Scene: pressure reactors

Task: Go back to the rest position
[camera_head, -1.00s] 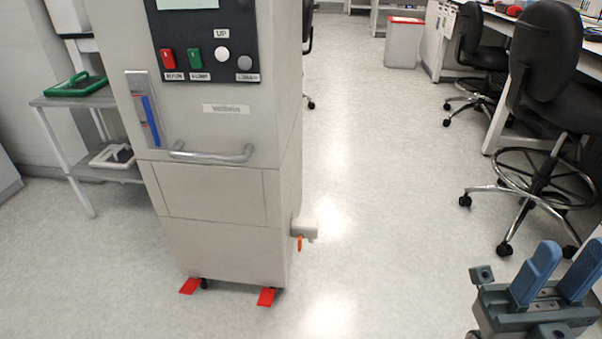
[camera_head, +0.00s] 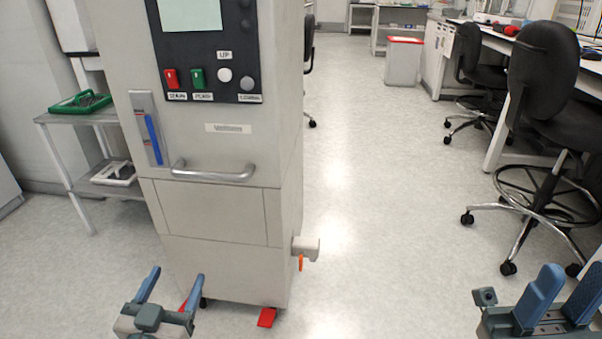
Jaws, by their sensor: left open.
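My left gripper (camera_head: 176,276) is at the bottom left of the head view, in front of the foot of the grey reactor cabinet. Its two blue fingers stand apart with nothing between them. My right gripper (camera_head: 572,280) is in the bottom right corner, partly cut off by the frame edge. Its blue fingers point up with an empty gap between them. The grey reactor cabinet (camera_head: 215,215) stands upright with a handle (camera_head: 213,174), a blue lever (camera_head: 153,138) and red and green buttons.
A side valve with an orange lever (camera_head: 301,262) sticks out at the cabinet's lower right. A grey cart (camera_head: 75,117) holds a green tray (camera_head: 80,103) at left. Black chairs (camera_head: 545,80) stand at right. The middle floor is clear.

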